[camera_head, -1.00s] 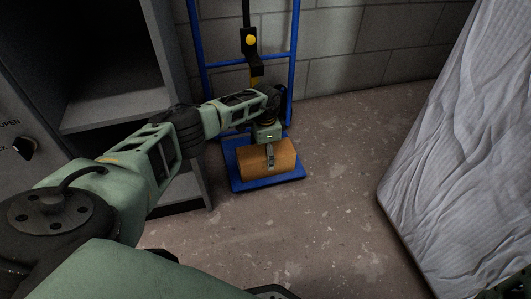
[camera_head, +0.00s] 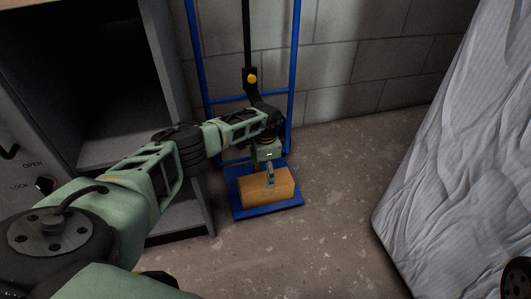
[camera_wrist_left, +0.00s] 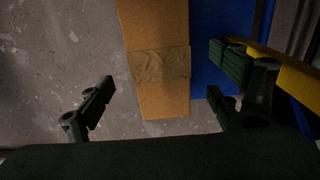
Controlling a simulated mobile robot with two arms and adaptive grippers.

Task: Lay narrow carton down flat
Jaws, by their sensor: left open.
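The narrow carton (camera_head: 277,193) is an orange-brown box lying with its long side across the blue base plate of a hand truck. In the left wrist view the carton (camera_wrist_left: 160,97) runs from the top edge to mid-picture, with a band of tape across it. My left gripper (camera_head: 270,178) is over the carton, pointing down. Its fingers are apart in the left wrist view (camera_wrist_left: 160,70), one on each side of the carton, with visible gaps; I cannot tell their exact height. My right gripper is not in view.
The hand truck's blue frame (camera_head: 291,60) stands against the block wall behind the carton. A grey cabinet (camera_head: 160,65) with an open compartment is at left. A pale wrapped mattress-like slab (camera_head: 455,150) leans at right. Bare floor (camera_head: 330,190) lies between.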

